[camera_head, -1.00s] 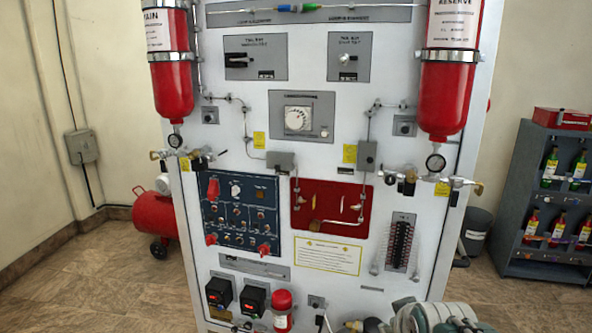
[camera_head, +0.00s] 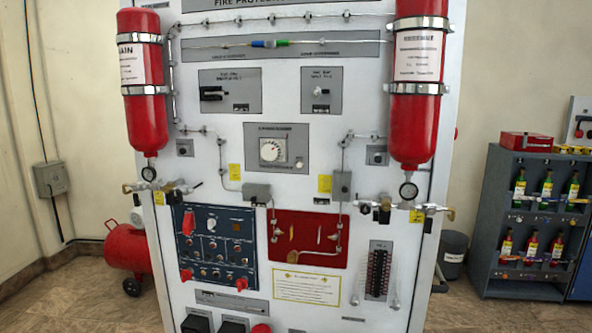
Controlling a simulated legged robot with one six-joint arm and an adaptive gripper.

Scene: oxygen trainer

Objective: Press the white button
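A tall white training panel (camera_head: 222,135) fills the middle of the head view. I cannot tell for sure which part is the white button. Pale round candidates are the white dial (camera_head: 270,150) on the central grey plate, the small button (camera_head: 299,163) at that plate's lower right, the pale knob (camera_head: 319,91) on the upper right grey plate, and the white round part (camera_head: 211,224) on the blue control panel (camera_head: 190,252). Nothing touches them. My gripper is not in view.
Red cylinders hang at the panel's left (camera_head: 145,75) and right (camera_head: 416,90), with gauges and valves sticking out below. A red tank (camera_head: 127,250) stands at the left. A grey bottle shelf (camera_head: 505,200) and dark bin (camera_head: 453,250) stand at the right. Floor shows on both sides.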

